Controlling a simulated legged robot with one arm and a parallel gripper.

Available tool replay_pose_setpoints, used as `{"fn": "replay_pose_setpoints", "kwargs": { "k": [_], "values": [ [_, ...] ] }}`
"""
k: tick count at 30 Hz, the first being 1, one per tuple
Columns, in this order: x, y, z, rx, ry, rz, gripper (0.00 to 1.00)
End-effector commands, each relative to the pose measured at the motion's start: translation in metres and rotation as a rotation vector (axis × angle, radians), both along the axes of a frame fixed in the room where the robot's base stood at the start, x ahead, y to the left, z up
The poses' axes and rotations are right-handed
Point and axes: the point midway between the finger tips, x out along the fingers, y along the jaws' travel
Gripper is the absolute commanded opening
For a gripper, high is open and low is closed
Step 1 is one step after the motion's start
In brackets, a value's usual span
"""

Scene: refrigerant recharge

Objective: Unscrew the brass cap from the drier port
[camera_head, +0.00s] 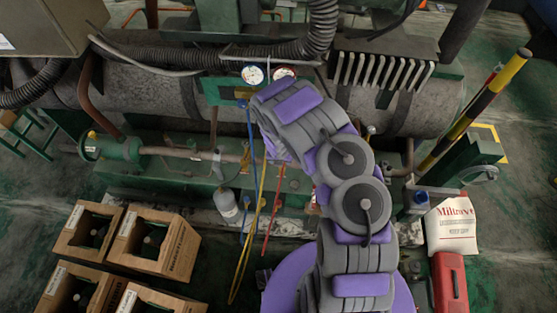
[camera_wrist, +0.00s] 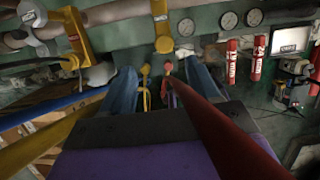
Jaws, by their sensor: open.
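My gripper (camera_wrist: 160,76) shows in the wrist view as two blue-grey fingers standing apart, open. I see nothing clamped between them; a yellow hose fitting (camera_wrist: 145,69) and a red hose fitting (camera_wrist: 168,67) appear in the gap, beyond the fingers. In the head view my arm hides the fingers. A green cylinder (camera_head: 112,148), possibly the drier, lies at the left of the green frame, with a small yellow-brass piece (camera_head: 92,134) on top. I cannot tell whether this piece is the brass cap. I cannot make out the cap in the wrist view.
Red (camera_head: 272,212), yellow (camera_head: 252,235) and blue (camera_head: 249,150) hoses hang beside my arm; red and yellow cross close in the wrist view. Gauges (camera_head: 252,75) stand above. A grey bottle (camera_head: 226,204) and open cardboard boxes (camera_head: 160,245) are at left.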

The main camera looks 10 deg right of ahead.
Motion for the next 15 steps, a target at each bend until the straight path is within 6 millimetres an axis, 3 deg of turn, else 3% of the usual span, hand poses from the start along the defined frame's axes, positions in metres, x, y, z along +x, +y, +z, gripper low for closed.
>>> {"fn": "replay_pose_setpoints", "kwargs": {
  "k": [15],
  "values": [
    [0.013,-0.002,-0.059,-0.002,0.002,-0.006,0.61]
  ]
}}
